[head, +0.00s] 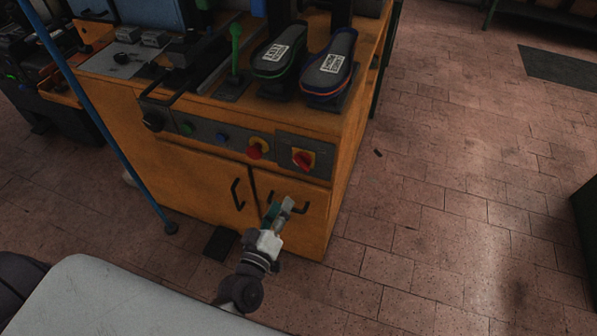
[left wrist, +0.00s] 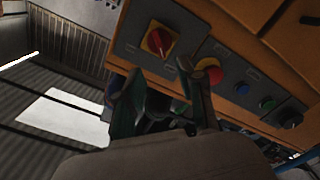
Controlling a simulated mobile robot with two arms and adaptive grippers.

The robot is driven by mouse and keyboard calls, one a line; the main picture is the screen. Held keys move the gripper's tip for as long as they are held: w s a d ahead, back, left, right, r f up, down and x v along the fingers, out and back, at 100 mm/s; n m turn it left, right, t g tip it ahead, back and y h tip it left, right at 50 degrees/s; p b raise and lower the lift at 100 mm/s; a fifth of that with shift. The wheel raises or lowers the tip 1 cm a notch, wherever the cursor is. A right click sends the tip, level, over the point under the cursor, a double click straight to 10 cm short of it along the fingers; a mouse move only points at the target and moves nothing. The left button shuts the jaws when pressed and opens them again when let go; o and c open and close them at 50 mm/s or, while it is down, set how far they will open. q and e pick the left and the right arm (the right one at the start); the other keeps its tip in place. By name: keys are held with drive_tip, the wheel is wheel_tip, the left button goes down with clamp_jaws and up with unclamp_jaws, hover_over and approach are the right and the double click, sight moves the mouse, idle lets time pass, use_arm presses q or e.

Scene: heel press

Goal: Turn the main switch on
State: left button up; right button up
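The main switch (head: 303,160) is a red rotary knob on a yellow plate, on a grey panel at the right end of the orange machine's front. It also shows in the left wrist view (left wrist: 158,42), just beyond the fingertips, with its red handle tilted. My left gripper (head: 281,207) is below the switch in the head view, in front of the cabinet doors. In the left wrist view its two fingers (left wrist: 160,86) stand apart with nothing between them. It does not touch the switch. My right gripper is not in view.
A red mushroom button on yellow (head: 255,150) sits left of the switch, then blue (head: 222,137) and green (head: 186,129) buttons. Black door handles (head: 238,194) stick out below. A blue pole (head: 100,120) stands left.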

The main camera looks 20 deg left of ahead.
sight(300, 167)
use_arm(q)
drive_tip(key=w, duration=1.3)
drive_tip(key=shift+w+d, duration=0.25)
drive_tip(key=shift+w, duration=0.05)
drive_tip(key=shift+r, duration=0.1)
clamp_jaws()
